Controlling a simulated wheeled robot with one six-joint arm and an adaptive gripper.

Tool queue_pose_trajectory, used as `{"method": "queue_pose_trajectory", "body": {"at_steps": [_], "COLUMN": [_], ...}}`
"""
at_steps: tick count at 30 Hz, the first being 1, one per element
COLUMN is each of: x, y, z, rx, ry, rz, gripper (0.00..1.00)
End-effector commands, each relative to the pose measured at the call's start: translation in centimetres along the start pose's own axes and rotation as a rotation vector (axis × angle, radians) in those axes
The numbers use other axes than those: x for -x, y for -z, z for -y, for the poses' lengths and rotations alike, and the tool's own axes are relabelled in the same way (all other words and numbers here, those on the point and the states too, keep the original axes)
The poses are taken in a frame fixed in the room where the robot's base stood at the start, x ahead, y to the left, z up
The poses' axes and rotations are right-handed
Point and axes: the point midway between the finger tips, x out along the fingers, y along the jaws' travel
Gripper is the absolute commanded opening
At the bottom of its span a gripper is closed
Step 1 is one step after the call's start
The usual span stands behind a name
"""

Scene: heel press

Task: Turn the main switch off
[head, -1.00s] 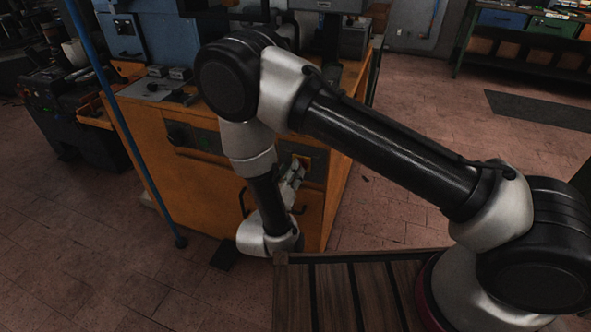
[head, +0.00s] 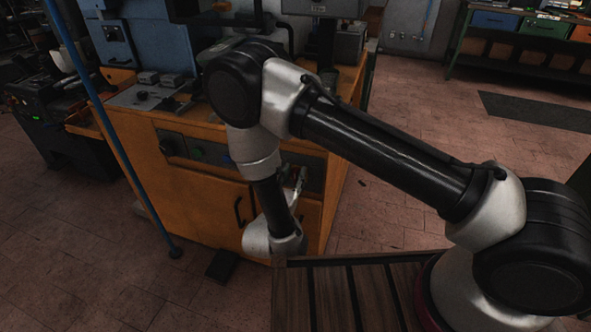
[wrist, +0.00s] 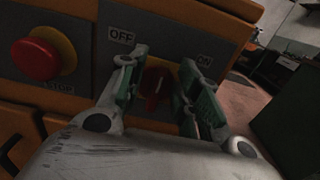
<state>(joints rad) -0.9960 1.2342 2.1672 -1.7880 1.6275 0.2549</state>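The main switch (wrist: 154,91) is a red rotary knob on a yellow plate, set in the dark control panel (wrist: 90,50). The OFF label (wrist: 121,36) is at its upper left and the ON label (wrist: 204,61) at its upper right. The knob's grip looks near upright, leaning slightly; its exact setting is hard to tell. My gripper (wrist: 156,84) is open, with one green-padded finger on each side of the knob. Gaps show between pads and knob, so I see no clear contact. In the head view, my gripper (head: 297,180) is at the panel's right end, hiding the switch.
A red stop button (wrist: 36,59) on a yellow base is left of the switch. The orange cabinet (head: 195,200) has door handles below the panel. A blue pole (head: 120,145) stands left of my arm. Free floor (head: 390,195) lies to the right.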

Motion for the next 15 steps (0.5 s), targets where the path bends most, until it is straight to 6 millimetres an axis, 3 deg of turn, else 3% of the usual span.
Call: {"method": "queue_pose_trajectory", "body": {"at_steps": [8, 13, 15], "x": [-0.05, -0.04, -0.05], "y": [-0.01, -0.01, -0.01], "z": [0.04, 0.04, 0.04], "rx": [0.001, 0.001, 0.001], "ry": [-0.002, -0.002, -0.002], "rz": [0.000, 0.000, 0.000], "gripper": [0.31, 0.00, 0.00]}}
